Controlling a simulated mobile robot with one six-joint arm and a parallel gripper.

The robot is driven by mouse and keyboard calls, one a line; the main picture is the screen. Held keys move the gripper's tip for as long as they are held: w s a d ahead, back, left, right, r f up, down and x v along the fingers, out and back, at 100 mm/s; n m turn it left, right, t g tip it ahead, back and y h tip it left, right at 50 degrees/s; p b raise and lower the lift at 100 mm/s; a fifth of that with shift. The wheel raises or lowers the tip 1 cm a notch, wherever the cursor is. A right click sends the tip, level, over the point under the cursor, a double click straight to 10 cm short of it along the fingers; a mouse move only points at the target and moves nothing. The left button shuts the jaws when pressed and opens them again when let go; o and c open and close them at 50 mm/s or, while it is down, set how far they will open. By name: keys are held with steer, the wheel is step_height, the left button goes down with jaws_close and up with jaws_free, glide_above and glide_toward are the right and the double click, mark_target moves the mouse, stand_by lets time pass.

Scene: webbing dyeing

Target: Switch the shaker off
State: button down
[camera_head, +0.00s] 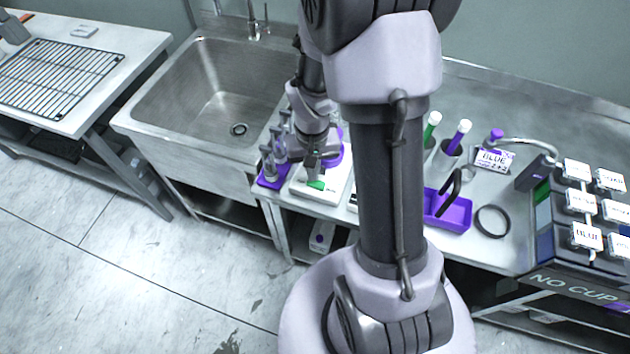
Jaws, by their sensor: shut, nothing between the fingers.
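A white bench device (336,190), which looks like the shaker, stands on the steel bench just left of my arm's thick link. It has a small green patch (316,185) on its front part and a purple round part (335,158) behind, partly covered by my arm. My gripper (313,173) points down over the device's front, close above the green patch. Its fingers are shut with nothing between them. I cannot tell whether it touches the device.
A purple rack with bottles (272,172) stands close left of the device. The sink (215,95) lies farther left.

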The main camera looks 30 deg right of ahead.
steer(key=shift+f+b, duration=0.8)
steer(key=shift+f, duration=0.15)
steer(key=shift+r, duration=0.1)
step_height(320, 180, up, 7)
steer(key=p, duration=0.5)
steer(key=shift+p, duration=0.4)
